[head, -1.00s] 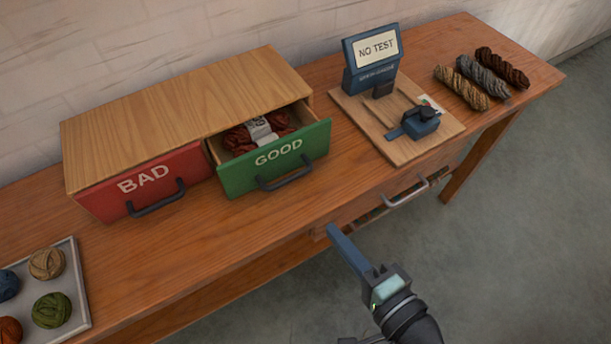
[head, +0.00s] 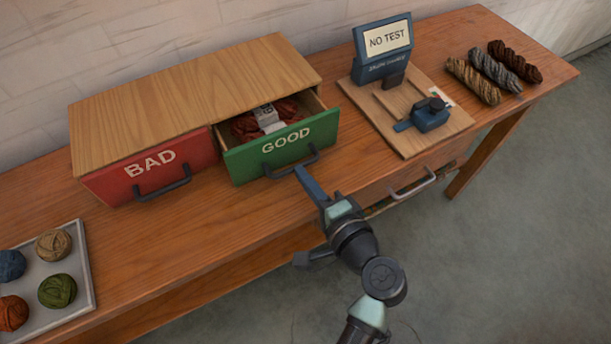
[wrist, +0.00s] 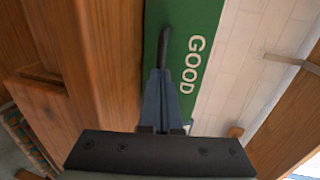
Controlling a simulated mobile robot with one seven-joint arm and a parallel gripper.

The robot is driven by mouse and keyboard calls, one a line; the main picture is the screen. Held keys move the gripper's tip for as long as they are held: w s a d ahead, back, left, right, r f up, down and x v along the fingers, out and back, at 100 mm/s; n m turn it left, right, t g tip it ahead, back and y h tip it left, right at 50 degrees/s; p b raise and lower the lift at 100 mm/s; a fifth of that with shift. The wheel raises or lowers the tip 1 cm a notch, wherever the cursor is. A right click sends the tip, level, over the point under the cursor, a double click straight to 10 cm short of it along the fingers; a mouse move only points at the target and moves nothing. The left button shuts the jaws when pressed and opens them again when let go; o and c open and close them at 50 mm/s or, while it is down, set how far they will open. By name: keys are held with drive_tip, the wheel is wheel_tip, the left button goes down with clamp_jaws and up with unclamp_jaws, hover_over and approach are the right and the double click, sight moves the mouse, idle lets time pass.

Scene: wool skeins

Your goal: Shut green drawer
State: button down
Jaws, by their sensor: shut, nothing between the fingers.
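The green drawer (head: 243,165), marked GOOD, stands partly open in the wooden cabinet. A reddish-brown wool skein with a pale label (head: 268,118) lies inside it. Its dark handle (head: 270,175) is on the front. My gripper (head: 299,170) is shut and empty, its tips at the drawer front near the handle's right end. In the wrist view, the shut fingers (wrist: 158,78) point at the green front (wrist: 205,25), close to the handle (wrist: 163,45). I cannot tell whether they touch it.
The red BAD drawer (head: 120,185) is shut, left of the green one. A gauge with a NO TEST screen (head: 387,40) stands on a board to the right. Several skeins (head: 495,70) lie beyond it. A tray of wool balls (head: 85,290) is at lower left.

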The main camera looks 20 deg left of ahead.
sight(287, 150)
drive_tip(key=x, duration=0.2)
drive_tip(key=r+x, duration=0.1)
drive_tip(key=x, duration=0.2)
drive_tip(key=b+x, duration=0.1)
drive_tip(key=x, duration=0.1)
drive_tip(key=shift+w+a+r, duration=0.2)
drive_tip(key=shift+w+a, duration=0.1)
drive_tip(key=shift+a+r, duration=0.1)
drive_tip(key=shift+r, duration=0.15)
